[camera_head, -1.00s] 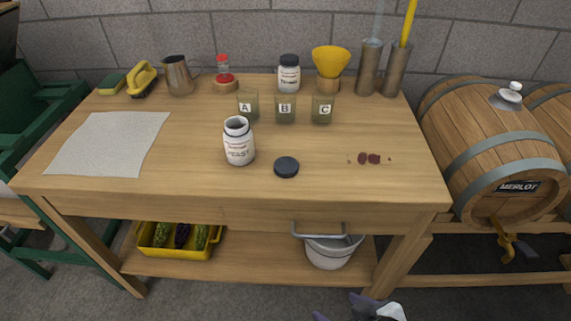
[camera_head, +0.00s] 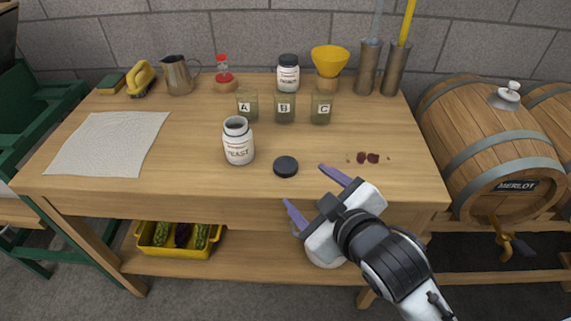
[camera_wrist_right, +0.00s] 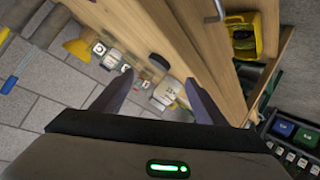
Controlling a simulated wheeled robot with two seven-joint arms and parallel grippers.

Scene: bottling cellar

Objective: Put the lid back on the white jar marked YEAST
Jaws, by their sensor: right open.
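The open white jar marked YEAST (camera_head: 239,142) stands upright near the middle of the table, its mouth uncovered. A round dark lid (camera_head: 286,166) lies flat on the tabletop to the right of the jar and nearer the front edge. My right gripper (camera_head: 304,185) is open and empty, its purple fingers near the table's front edge, just to the front and right of the lid. In the right wrist view its two fingers (camera_wrist_right: 157,80) stand apart, with small, tilted table items beyond them. My left gripper does not show.
Glass beakers marked A (camera_head: 247,107), B (camera_head: 285,110) and C (camera_head: 321,109) stand behind the jar. A dark-capped white jar (camera_head: 288,75) stands farther back. A pale sheet (camera_head: 108,144) lies at left; dark red spots (camera_head: 368,158) mark the right.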

